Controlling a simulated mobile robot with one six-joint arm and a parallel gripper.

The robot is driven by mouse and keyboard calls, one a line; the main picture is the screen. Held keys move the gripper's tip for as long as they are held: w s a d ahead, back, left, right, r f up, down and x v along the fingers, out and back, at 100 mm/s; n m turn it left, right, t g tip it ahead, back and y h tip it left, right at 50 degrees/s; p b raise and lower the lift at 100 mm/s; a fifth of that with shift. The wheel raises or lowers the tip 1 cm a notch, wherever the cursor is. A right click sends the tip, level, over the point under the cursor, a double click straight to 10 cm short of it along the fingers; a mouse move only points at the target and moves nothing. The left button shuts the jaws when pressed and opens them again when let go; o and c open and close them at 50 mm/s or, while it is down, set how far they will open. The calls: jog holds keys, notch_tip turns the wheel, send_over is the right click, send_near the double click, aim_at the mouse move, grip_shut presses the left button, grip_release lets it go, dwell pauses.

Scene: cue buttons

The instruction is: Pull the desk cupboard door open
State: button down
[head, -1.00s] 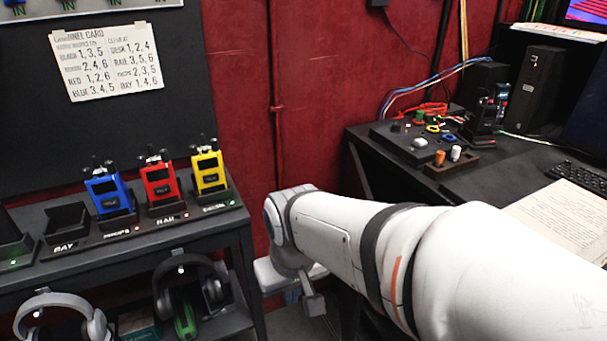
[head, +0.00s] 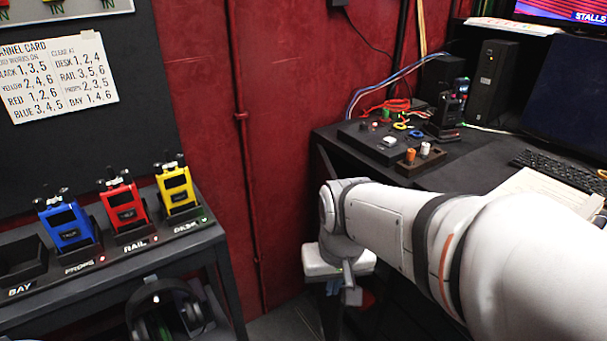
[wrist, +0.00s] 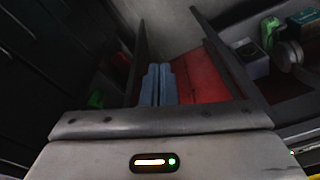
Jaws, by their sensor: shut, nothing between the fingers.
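The black desk (head: 470,178) is at the right in the head view. Its cupboard door and handle cannot be made out there; my arm covers much of the area under the desktop. My gripper hangs low beside the desk's left end, its white housing (head: 325,262) in front of the red wall. In the wrist view my gripper (wrist: 157,85) shows as two blue-grey fingers close together, shut and empty. Dark panels fill the left of the wrist view, too dim to tell whether one is the door. No contact with a door shows.
A black shelf unit (head: 120,270) with blue, red and yellow radios stands at the left, headphones (head: 165,310) below. The red wall (head: 280,130) carries a thin pipe. A button box (head: 375,142) and keyboard (head: 560,170) lie on the desktop. Some floor is free between shelf and desk.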

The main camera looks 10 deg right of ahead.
jog(key=w+d+r+m+g+y+p, duration=0.15)
jog(key=w+d+r+m+p, duration=0.35)
jog(key=w+d+m+p, duration=0.9)
jog(key=w+d+f+m+y+p, duration=0.1)
jog(key=w+d+f+m+p, duration=0.1)
jog(key=w+d+m+p, duration=0.3)
jog(key=s+a+f+n, duration=0.1)
jog(key=a+f, duration=0.4)
jog(key=f, duration=0.5)
jog(key=shift+f+p, duration=0.35)
